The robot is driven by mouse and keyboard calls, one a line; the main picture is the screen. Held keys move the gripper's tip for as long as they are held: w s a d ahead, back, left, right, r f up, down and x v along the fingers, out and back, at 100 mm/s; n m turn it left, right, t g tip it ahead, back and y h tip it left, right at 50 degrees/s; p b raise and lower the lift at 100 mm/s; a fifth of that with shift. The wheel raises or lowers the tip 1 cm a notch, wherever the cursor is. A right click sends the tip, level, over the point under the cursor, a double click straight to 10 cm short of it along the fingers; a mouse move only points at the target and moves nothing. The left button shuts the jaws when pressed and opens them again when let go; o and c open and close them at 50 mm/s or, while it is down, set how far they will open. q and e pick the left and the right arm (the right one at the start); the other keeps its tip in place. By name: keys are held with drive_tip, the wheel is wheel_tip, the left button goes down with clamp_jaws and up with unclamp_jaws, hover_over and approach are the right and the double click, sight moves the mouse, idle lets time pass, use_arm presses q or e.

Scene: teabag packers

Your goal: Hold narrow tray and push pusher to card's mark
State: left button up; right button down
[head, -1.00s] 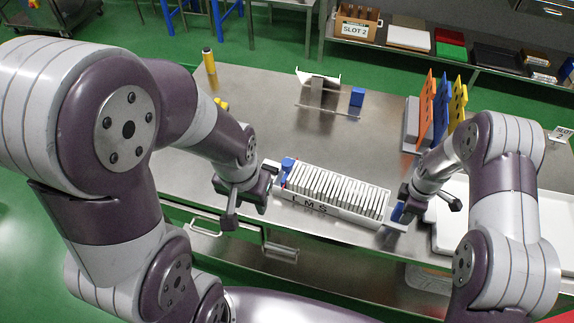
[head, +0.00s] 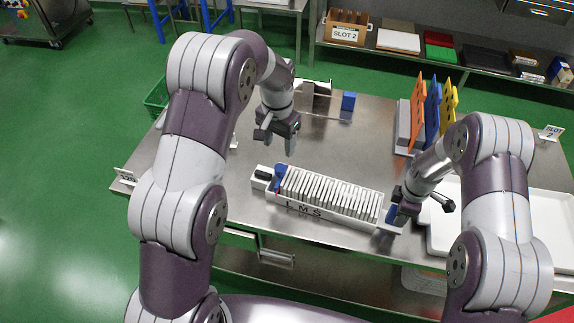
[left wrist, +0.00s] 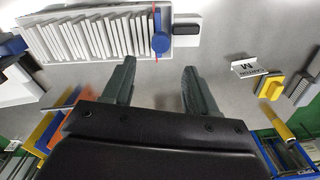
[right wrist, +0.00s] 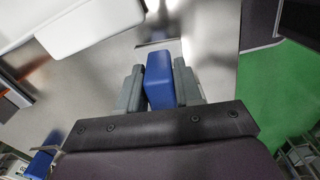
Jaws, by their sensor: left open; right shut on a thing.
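The narrow white tray (head: 325,220) lies near the table's front edge, filled with a row of upright white teabags (head: 330,193) and marked L, M, S on its front. The blue pusher (head: 280,173) is at its left end, by the L; it also shows in the left wrist view (left wrist: 160,42) beside a thin red line. My left gripper (head: 277,145) is open and empty behind the tray's left end. My right gripper (right wrist: 158,78) is shut on the blue handle (right wrist: 158,85) at the tray's right end. A white card reading "CARTON M" (left wrist: 257,65) stands on the table.
A small blue block (head: 348,101) stands at the back of the table. Orange, blue and yellow upright panels (head: 432,115) stand at the back right. A wide white tray (head: 545,205) lies at the right. The table's middle is clear.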

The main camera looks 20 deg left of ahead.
sight(280, 167)
use_arm(q)
drive_tip(key=shift+m, duration=0.5)
wheel_tip(280, 167, down, 10)
drive_tip(key=shift+w+f, duration=0.15)
drive_tip(key=shift+f, duration=0.1)
